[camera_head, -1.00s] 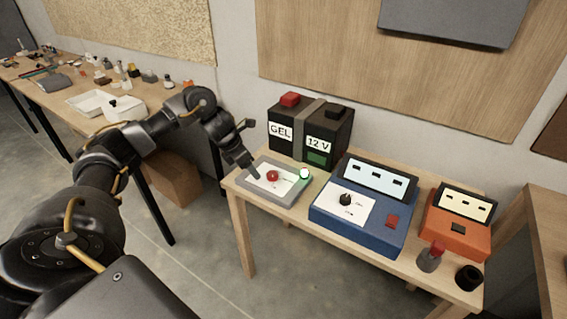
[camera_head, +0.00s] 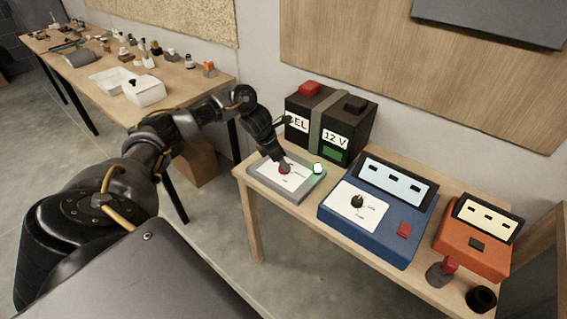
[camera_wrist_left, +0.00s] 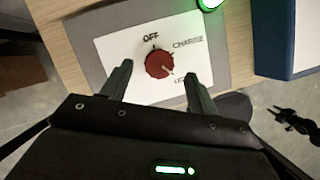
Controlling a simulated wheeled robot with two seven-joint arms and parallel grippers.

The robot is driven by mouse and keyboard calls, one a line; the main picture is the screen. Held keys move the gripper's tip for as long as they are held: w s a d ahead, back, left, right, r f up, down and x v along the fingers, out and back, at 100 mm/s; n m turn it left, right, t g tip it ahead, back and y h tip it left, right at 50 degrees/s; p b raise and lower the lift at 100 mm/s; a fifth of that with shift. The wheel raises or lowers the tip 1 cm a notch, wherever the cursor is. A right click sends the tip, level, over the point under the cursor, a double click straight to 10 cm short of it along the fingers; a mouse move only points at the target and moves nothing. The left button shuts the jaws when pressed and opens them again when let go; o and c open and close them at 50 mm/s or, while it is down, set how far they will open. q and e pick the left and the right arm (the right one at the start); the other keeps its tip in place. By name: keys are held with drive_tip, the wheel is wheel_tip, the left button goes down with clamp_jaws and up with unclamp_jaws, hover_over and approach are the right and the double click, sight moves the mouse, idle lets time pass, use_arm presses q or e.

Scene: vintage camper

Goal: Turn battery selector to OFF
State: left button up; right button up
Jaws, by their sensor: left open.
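The battery selector is a grey box (camera_head: 262,178) with a white plate and a round red knob (camera_head: 285,169) at the left end of the bench. In the left wrist view the red knob (camera_wrist_left: 158,64) shows with OFF printed above it, CHARGE to its upper right and a partly hidden label at lower right. A pale mark on the knob seems to face lower right. My left gripper (camera_head: 281,160) is over the plate; in the wrist view its open fingers (camera_wrist_left: 157,73) stand on either side of the knob's lower part, without clear contact. My right gripper is out of view.
A lit green lamp (camera_head: 318,168) sits at the box's right corner. Black batteries (camera_head: 330,122) stand behind. A blue device (camera_head: 375,228) and an orange device (camera_head: 472,250) stand to the right. A cluttered table (camera_head: 190,82) is at the left.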

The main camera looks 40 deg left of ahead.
use_arm(q)
drive_tip(key=shift+x, duration=1.1)
drive_tip(key=shift+w+d+f, duration=0.1)
drive_tip(key=shift+w+f, duration=0.05)
drive_tip(key=shift+f, duration=0.5)
drive_tip(key=c, duration=1)
drive_tip(key=shift+o, duration=0.2)
